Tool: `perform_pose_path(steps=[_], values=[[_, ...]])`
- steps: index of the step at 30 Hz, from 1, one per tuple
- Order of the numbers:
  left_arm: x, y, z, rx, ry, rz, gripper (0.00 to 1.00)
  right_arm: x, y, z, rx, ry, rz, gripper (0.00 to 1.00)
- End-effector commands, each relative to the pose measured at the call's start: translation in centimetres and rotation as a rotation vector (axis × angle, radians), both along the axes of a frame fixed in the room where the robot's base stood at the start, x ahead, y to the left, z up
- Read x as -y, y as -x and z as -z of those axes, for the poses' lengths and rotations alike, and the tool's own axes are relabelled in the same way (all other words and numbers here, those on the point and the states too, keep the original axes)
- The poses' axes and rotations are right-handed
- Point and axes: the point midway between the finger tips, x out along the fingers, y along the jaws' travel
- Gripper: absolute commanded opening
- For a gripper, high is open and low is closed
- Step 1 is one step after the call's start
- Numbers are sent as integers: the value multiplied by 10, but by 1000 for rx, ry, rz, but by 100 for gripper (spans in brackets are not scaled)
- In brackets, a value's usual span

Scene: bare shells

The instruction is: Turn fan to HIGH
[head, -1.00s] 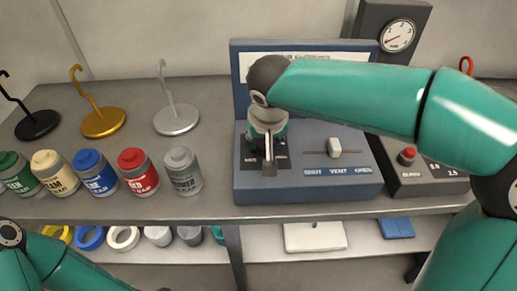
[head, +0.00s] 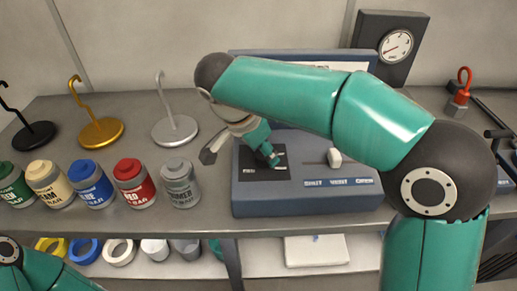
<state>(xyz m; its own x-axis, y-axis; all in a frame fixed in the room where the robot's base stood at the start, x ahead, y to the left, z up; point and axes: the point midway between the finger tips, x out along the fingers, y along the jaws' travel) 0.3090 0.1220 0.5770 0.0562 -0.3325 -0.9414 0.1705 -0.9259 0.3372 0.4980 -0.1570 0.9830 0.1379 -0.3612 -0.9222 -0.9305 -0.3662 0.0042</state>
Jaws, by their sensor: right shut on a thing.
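A blue control box (head: 308,199) stands on the bench, with a dark fan plate (head: 252,172) on its left part. My right gripper (head: 272,160) is over this plate, its teal fingers shut and pointing down onto it. The fan knob is hidden between and under the fingers, so its pointer and setting cannot be read. A grey bar on my right wrist sticks out to the left. My left gripper is out of view; only part of that arm shows at the bottom left.
A pale slider (head: 334,157) above SHUT, VENT, OPEN labels is right of the plate. Several jars, such as the grey one (head: 181,184), stand left of the box. Hooked stands (head: 174,130) are behind them. A gauge (head: 396,46) is at the back right.

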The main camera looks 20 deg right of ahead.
Motion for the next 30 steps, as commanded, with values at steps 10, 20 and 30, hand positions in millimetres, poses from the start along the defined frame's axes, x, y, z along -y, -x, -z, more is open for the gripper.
perform_pose_path(steps=[10, 20, 30], values=[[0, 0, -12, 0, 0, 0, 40, -7, -3, 1, 3, -15, 263, 8], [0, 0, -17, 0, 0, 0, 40, -7, -4, 1, 6, -15, 388, 7], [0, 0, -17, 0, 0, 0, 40, -6, -4, 0, 10, -15, 406, 7]])
